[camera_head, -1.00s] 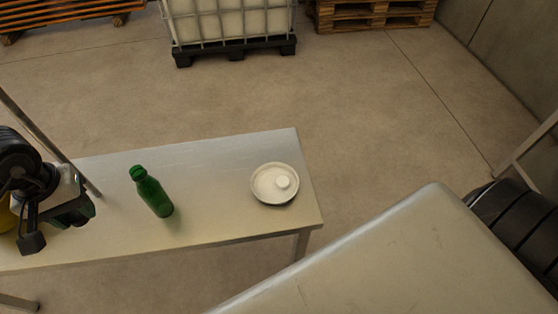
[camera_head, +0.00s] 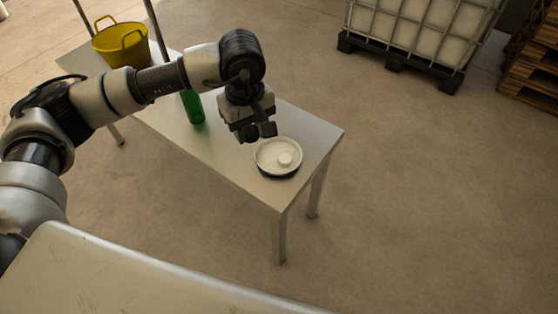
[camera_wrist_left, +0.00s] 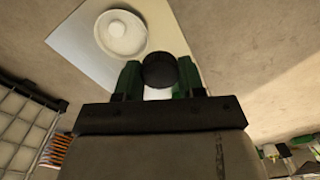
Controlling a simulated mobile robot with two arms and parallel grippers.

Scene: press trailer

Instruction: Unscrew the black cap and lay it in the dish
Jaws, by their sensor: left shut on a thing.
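My left gripper (camera_head: 259,133) is above the table, just left of the dish in the head view. It is shut on a round black cap, which shows between its green fingers in the left wrist view (camera_wrist_left: 160,70). The shallow white dish (camera_head: 266,168) stands near the table's right end. It also shows in the left wrist view (camera_wrist_left: 102,38), beyond the fingers and a little left. A small round white piece (camera_head: 285,159) is in the dish. My right gripper is not in view.
A green bottle (camera_head: 196,109) stands on the table (camera_head: 235,168), left of my gripper and partly hidden by my arm. A yellow bucket (camera_head: 121,46) is at the table's far left end, by thin metal posts. A caged white tank (camera_head: 420,35) stands on the floor behind.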

